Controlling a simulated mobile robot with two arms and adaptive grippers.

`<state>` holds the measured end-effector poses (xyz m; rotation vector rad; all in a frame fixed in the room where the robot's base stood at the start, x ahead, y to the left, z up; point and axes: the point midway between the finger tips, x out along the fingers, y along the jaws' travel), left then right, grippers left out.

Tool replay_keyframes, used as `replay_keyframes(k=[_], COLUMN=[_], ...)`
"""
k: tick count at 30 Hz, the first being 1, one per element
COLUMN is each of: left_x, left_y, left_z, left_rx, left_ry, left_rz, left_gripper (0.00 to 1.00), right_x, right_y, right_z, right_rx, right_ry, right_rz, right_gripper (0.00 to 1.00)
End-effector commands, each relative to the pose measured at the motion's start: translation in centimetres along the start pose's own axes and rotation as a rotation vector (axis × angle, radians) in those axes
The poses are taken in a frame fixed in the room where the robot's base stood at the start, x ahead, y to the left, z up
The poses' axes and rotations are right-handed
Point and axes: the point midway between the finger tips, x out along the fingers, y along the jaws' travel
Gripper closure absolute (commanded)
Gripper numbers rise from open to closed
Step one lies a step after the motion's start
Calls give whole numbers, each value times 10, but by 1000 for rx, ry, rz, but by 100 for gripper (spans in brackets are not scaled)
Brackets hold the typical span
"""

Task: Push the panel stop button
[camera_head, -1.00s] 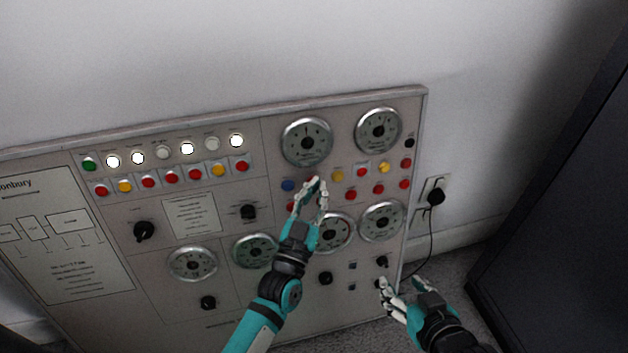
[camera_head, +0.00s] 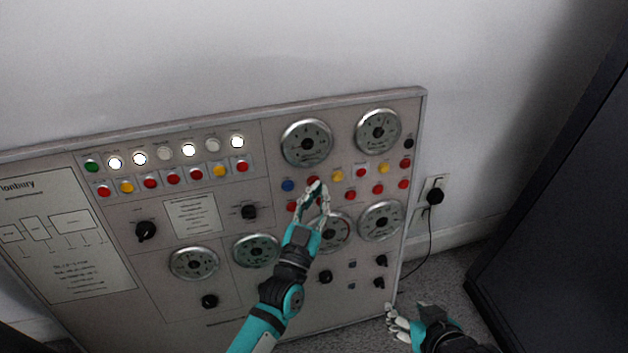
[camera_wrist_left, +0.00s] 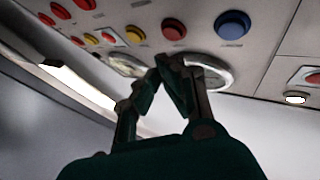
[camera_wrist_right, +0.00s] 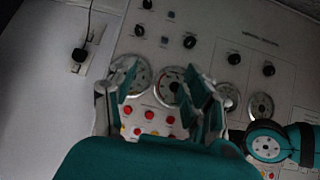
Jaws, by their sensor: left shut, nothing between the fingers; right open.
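The control panel (camera_head: 225,300) leans by the wall and has rows of coloured buttons. My left gripper (camera_head: 319,186) is shut and empty in front of the panel's right half. Its fingertips are close to a red button (camera_head: 313,181), right of the blue button (camera_head: 288,185). The left wrist view shows the closed fingertips (camera_wrist_left: 171,60) just under the red button (camera_wrist_left: 173,28), with the blue button (camera_wrist_left: 232,25) beside it. Contact cannot be told. Several red buttons show; I cannot read which is stop. My right gripper (camera_head: 396,312) is open and empty at the panel's lower right; the right wrist view shows its spread fingers (camera_wrist_right: 158,80).
Round gauges (camera_head: 307,142) and black knobs (camera_head: 145,231) surround the buttons. A plug and socket (camera_head: 435,196) with a hanging cable are right of the panel. A dark cabinet (camera_head: 560,220) stands at the far right. Carpet (camera_head: 455,280) lies between.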

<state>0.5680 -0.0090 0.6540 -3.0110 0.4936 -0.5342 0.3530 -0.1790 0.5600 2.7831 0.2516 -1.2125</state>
Motion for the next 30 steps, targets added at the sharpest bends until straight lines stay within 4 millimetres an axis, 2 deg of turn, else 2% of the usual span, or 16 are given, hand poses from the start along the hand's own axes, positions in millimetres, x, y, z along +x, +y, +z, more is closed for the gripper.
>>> replay_keyframes(k=[14,30], left_x=[-9,-27], left_y=[7,20], left_z=[-8,-20], left_rx=[-1,-1], left_ry=[0,0], left_rz=[1,0], left_gripper=[100,100], right_x=[-16,-44], right_y=[6,10], right_z=[45,80], right_rx=[7,14], right_ry=[-231,-438], right_rz=[13,23], right_gripper=[50,50])
